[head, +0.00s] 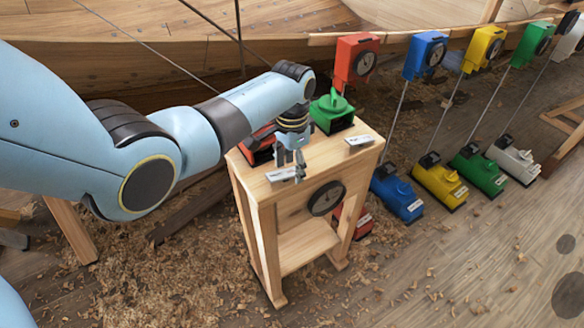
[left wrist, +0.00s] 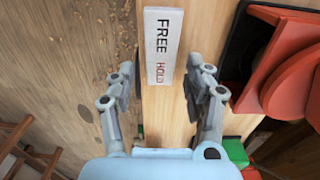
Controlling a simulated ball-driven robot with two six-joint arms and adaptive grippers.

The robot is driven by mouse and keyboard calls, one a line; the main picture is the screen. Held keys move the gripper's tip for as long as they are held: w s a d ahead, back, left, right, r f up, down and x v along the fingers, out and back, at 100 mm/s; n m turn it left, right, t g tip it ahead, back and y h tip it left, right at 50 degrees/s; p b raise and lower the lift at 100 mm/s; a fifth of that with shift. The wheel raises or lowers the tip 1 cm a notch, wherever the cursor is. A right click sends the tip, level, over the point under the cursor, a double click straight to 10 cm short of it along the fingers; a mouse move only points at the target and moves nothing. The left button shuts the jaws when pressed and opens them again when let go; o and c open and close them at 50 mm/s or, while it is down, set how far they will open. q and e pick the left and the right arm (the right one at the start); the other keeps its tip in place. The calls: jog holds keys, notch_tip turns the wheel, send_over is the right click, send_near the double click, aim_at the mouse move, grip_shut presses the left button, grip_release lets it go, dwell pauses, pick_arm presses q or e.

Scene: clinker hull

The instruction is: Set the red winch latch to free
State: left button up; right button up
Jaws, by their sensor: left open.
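The red winch latch (head: 258,148) sits on top of a wooden stand (head: 320,160), mostly hidden behind my left gripper in the head view. In the left wrist view the red latch (left wrist: 292,82) is at the right, with a round red body and a bar-like handle on a black base. A white label reading FREE and HOLD (left wrist: 162,45) lies on the stand top; it also shows in the head view (head: 282,174). My left gripper (head: 289,160) is open and empty above the label side of the stand, beside the latch. Its two fingers (left wrist: 160,98) are apart. My right gripper is out of view.
A green latch (head: 332,112) with its own label (head: 360,141) stands at the right of the stand top. A dial (head: 326,198) is on the front. Several coloured winches (head: 440,182) stand on the floor to the right. The wooden hull (head: 150,40) rises behind.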

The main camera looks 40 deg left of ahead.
pick_arm(q)
jog(key=shift+f, duration=0.35)
